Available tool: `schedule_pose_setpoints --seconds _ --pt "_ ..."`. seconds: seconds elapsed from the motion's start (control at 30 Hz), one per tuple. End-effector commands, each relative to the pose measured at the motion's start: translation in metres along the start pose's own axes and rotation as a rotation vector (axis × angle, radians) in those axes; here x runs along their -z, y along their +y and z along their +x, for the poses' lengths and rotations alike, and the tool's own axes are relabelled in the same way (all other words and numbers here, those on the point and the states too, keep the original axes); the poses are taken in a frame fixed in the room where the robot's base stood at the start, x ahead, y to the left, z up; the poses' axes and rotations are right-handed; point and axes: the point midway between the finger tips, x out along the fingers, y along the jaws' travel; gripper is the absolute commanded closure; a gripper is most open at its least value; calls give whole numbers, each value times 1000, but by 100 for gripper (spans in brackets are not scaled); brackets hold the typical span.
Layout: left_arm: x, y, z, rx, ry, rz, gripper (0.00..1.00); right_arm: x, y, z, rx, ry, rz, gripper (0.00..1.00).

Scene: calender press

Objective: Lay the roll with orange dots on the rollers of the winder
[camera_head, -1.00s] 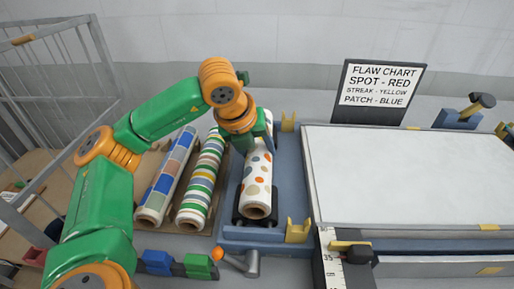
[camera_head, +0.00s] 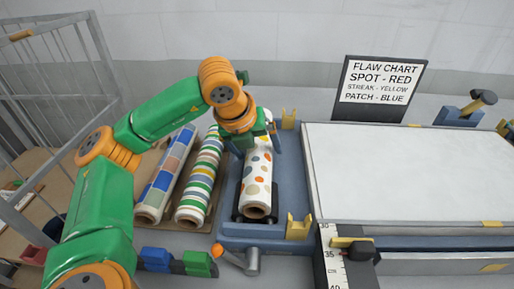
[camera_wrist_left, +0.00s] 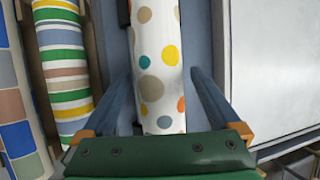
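The roll with orange dots (camera_head: 257,182), white with orange, grey, teal and yellow dots, lies lengthwise on the dark rollers (camera_head: 240,213) of the blue winder (camera_head: 283,185). Its near end faces me; its far end is partly hidden by my left gripper (camera_head: 258,146). In the left wrist view the dotted roll (camera_wrist_left: 157,60) runs between the two spread blue fingers of the left gripper (camera_wrist_left: 160,76), with a gap on both sides. The gripper is open and stands over the far part of the roll. My right gripper is not in view.
A striped roll (camera_head: 199,180) and a checked roll (camera_head: 163,180) lie on a board left of the winder. Yellow brackets (camera_head: 298,228) stand on the winder. A wide white table (camera_head: 415,170) lies right, with a flaw chart (camera_head: 378,85) behind. A wire cage (camera_head: 60,70) stands left.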

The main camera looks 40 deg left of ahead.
Motion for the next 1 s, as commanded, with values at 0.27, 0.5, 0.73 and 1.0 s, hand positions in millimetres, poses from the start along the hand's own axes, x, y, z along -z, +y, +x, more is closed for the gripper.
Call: schedule_pose_setpoints --seconds 0.27,0.5,0.73,1.0 --pt "0 0 -4 1 0 0 4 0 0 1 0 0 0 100" --pt "0 -1 -53 4 -3 0 4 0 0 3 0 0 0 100" --pt "0 0 -72 0 0 1 4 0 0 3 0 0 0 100" --pt "0 0 -71 0 0 0 4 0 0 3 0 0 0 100"
